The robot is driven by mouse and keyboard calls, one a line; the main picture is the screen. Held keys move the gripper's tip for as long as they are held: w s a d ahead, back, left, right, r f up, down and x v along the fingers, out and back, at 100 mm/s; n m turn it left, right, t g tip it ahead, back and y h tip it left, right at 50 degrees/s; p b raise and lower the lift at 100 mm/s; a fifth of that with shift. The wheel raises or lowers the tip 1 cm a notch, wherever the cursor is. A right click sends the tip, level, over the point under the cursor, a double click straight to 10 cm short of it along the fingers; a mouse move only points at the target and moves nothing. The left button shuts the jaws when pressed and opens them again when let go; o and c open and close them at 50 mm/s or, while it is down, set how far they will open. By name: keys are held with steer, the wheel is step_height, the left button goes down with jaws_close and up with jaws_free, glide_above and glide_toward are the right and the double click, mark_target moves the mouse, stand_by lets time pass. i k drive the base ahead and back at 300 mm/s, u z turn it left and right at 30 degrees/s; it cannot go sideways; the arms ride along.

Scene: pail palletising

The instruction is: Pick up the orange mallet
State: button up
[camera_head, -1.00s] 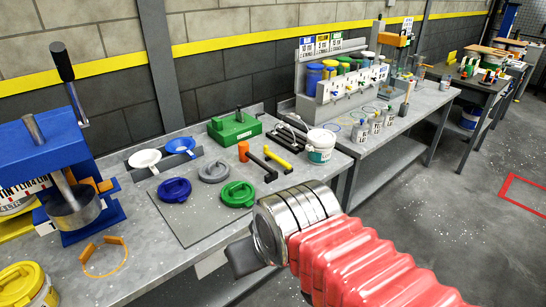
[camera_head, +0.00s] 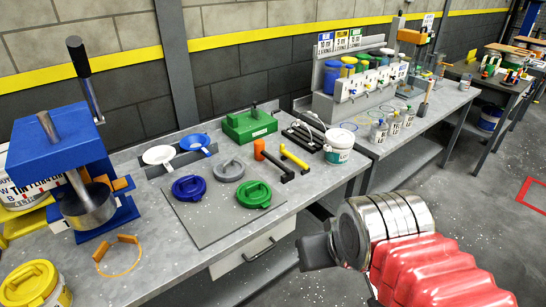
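The orange mallet (camera_head: 260,151) lies on the grey workbench, just behind the right part of the grey mat. Its head is orange, and its dark handle runs toward the lower right. A tool with a yellow handle (camera_head: 293,157) lies beside it on the right. My arm reaches in from the lower right with a red ribbed sleeve and a steel wrist. My gripper (camera_head: 312,252) is a dark shape at the wrist's left end, in front of the bench's front edge and well apart from the mallet. Its fingers cannot be made out.
A blue press (camera_head: 62,160) fills the left. The bench front is mostly clear.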

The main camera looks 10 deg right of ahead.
mark_target(274, 161)
steer(key=z, duration=2.1)
steer(key=i, duration=1.2)
steer(key=u, duration=0.4)
